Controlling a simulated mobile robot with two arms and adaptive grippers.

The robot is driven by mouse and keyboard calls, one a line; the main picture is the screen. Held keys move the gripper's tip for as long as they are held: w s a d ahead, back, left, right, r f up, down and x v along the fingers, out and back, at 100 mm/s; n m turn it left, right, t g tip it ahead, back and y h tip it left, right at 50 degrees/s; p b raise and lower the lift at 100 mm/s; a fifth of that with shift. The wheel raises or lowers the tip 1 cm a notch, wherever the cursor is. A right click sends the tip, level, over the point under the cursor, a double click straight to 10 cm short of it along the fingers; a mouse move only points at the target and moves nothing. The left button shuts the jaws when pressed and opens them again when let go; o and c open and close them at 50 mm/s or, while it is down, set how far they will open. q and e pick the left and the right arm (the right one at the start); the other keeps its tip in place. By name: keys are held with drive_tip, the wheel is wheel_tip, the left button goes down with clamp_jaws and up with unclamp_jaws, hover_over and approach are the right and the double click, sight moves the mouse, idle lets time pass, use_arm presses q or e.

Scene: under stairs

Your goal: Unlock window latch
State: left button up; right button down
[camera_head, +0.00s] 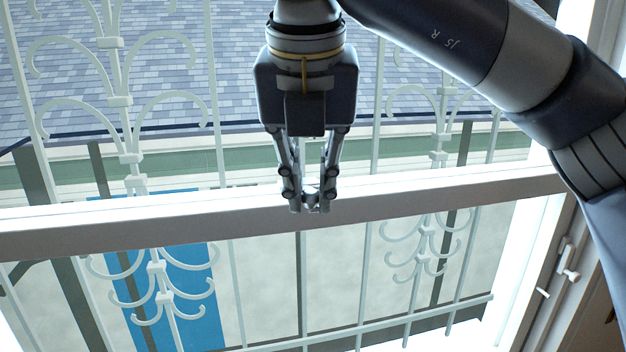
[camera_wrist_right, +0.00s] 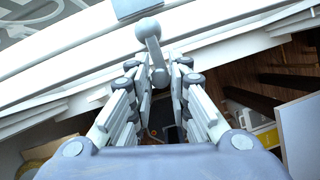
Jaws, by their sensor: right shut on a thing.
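My right gripper (camera_head: 310,203) reaches down to the white horizontal window rail (camera_head: 430,195). In the right wrist view, the gripper (camera_wrist_right: 160,82) is shut on the window latch (camera_wrist_right: 152,42), a pale lever with a round knob. The lever lies between the fingertips, and its knob end sticks out beyond them. In the head view the latch is mostly hidden by the fingers. My left gripper is in neither view.
White scrolled bars (camera_head: 157,270) stand outside the window. A white handle (camera_head: 568,272) sits on the frame at the right. The right wrist view shows a wooden floor (camera_wrist_right: 235,75) and a yellow-and-white item (camera_wrist_right: 268,135) below.

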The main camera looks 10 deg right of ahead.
drive_tip(key=c, duration=1.5)
unclamp_jaws()
drive_tip(key=v, duration=1.2)
drive_tip(key=shift+s+a, duration=0.1)
drive_tip(key=shift+a, duration=0.05)
drive_tip(key=shift+f, duration=0.1)
